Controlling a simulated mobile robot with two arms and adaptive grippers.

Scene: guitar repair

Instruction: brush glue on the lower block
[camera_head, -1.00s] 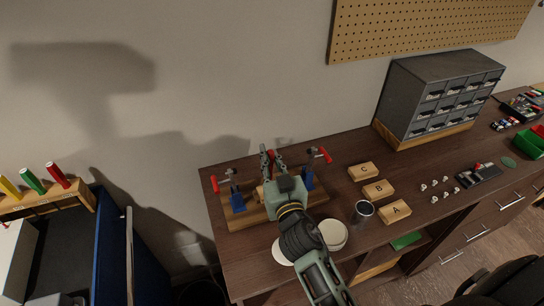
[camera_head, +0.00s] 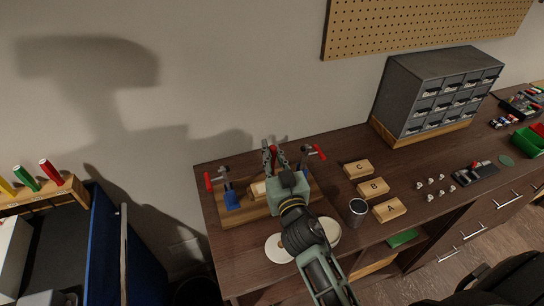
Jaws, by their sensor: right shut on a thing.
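My right gripper (camera_head: 272,156) is over the wooden clamping board (camera_head: 237,215) at the left part of the bench. It is shut on a thin thing, seemingly the brush, of which only a bit of red shows between the fingers. A pale wooden block (camera_head: 258,189) lies on the board, just left of my gripper's body, which partly hides it. Whether the brush touches the block cannot be seen. A blue clamp with a red handle (camera_head: 231,199) stands at the board's left end; another red handle (camera_head: 319,152) shows at the right. My left gripper is out of view.
A dark metal cup (camera_head: 357,211) stands right of my arm. Wooden blocks marked C (camera_head: 358,169), B (camera_head: 373,187) and A (camera_head: 389,209) lie beyond it. Pale round discs (camera_head: 275,249) lie under my arm. A grey drawer cabinet (camera_head: 430,95) stands behind.

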